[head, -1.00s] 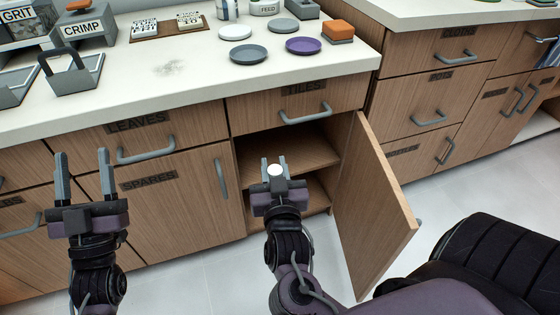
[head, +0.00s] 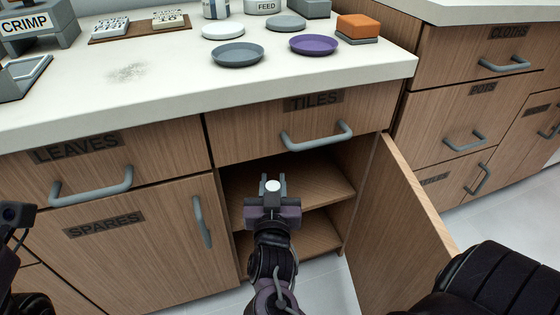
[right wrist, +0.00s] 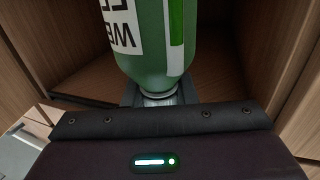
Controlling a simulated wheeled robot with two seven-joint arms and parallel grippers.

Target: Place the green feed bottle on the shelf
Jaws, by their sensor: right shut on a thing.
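The green feed bottle (right wrist: 150,60) fills the middle of the right wrist view, with a white label and its narrow end at the gripper. In the head view only its small white end (head: 272,185) shows between my right gripper's fingers. My right gripper (head: 270,187) is shut on it, at the opening of the cabinet under the TILES drawer. The wooden shelf (head: 325,178) shows inside, behind and right of the gripper. I cannot tell whether the bottle touches it. Only a dark part of my left arm shows at the left edge; its fingers are out of view.
The open cabinet door (head: 400,225) stands out to the right of my right arm. The TILES drawer (head: 305,120) is shut above the opening. The counter (head: 160,85) above holds a grey plate (head: 238,54), a purple plate (head: 313,44) and an orange block (head: 358,25).

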